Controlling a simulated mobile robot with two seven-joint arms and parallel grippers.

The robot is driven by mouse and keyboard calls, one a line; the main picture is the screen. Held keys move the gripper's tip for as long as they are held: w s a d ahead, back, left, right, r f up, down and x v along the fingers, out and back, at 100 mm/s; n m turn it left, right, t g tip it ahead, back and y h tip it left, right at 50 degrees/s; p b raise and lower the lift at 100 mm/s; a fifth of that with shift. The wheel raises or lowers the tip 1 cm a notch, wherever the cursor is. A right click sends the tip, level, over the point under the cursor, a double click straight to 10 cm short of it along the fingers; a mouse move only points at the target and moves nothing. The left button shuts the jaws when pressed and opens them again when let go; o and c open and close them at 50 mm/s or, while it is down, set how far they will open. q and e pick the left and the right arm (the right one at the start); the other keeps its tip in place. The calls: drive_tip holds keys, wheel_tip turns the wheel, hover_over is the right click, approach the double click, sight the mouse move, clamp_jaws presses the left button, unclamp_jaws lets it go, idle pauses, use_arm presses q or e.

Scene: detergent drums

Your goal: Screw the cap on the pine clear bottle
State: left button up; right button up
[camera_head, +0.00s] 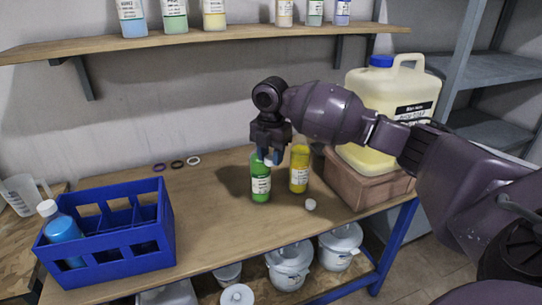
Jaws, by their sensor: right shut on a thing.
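A green bottle (261,183) with a white label stands upright on the wooden table; it is the likely pine clear bottle, but its label is too small to read. My right gripper (268,156) points down right over its neck. It is shut on a small white cap (269,162), at the bottle's mouth; whether the cap sits on the thread I cannot tell. A yellow bottle (299,170) stands just to the right. A loose white cap (310,204) lies on the table in front of it. My left gripper is not in view.
A blue divided crate (158,250) holding a blue bottle (62,228) stands at the left. A large canister (365,95) stands on a brown block (345,183) at the right. Several rings lie at the back. The table (205,205) is clear between crate and bottles.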

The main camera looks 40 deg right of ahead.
drive_tip(key=s+a+f+m, duration=0.3)
drive_tip(key=s+a+m, duration=0.3)
drive_tip(key=m, duration=0.5)
drive_tip(key=s+a+f+m, duration=0.3)
drive_tip(key=s+a+m, duration=0.4)
drive_tip(key=a+m, duration=0.4)
drive_tip(key=shift+f+m, duration=0.4)
drive_tip(key=shift+m, duration=0.1)
drive_tip(key=shift+a, duration=0.1)
